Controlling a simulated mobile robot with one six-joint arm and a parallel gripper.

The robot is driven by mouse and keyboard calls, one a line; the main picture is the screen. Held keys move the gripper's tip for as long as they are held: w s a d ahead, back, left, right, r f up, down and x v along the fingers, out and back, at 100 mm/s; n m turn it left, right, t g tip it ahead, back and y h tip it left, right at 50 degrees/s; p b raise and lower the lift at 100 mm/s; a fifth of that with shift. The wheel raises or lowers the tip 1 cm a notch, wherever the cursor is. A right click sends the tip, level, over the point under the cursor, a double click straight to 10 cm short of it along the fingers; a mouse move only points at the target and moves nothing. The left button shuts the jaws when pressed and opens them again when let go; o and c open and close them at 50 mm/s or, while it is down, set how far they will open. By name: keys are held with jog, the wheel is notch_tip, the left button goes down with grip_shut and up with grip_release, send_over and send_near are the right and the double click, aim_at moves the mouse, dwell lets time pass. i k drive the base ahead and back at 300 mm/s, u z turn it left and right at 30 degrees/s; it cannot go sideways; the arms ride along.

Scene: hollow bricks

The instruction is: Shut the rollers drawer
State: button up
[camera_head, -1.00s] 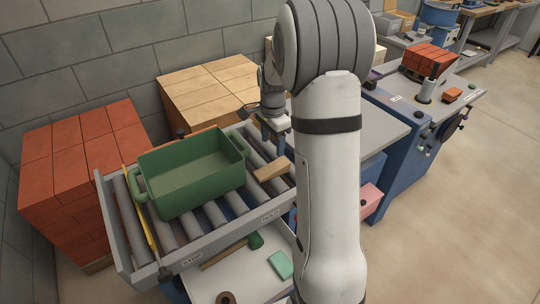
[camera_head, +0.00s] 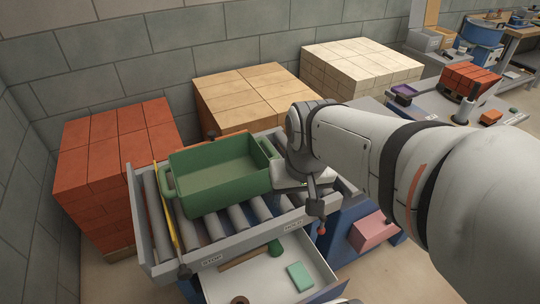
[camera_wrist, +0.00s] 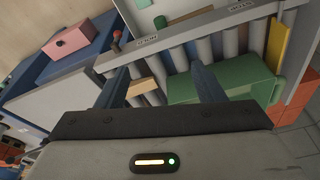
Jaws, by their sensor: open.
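A white-lined drawer (camera_head: 258,278) is pulled out below a grey roller bed (camera_head: 205,222). In it lie a green-headed tool (camera_head: 275,247), a teal block (camera_head: 300,276) and a brown ring (camera_head: 240,299). Its far right part is hidden by the bed and my arm. In the wrist view a corner of the drawer (camera_wrist: 135,12) shows at the top. My gripper (camera_wrist: 161,88) is open and empty, above the right end of the rollers. A wooden block (camera_wrist: 147,90) shows between its fingers, apparently below them.
A green bin (camera_head: 220,188) stands on the rollers beside my wrist. A red-tipped lever (camera_head: 321,230) hangs at the bed's front right. A pink box (camera_head: 372,231) is right of the drawer. Brick stacks (camera_head: 120,150) line the wall behind. Floor is free at the right.

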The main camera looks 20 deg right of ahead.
aim_at(262, 278)
jog(key=k, duration=1.65)
jog(key=u, duration=0.3)
jog(key=i, duration=1.05)
jog(key=z, duration=0.4)
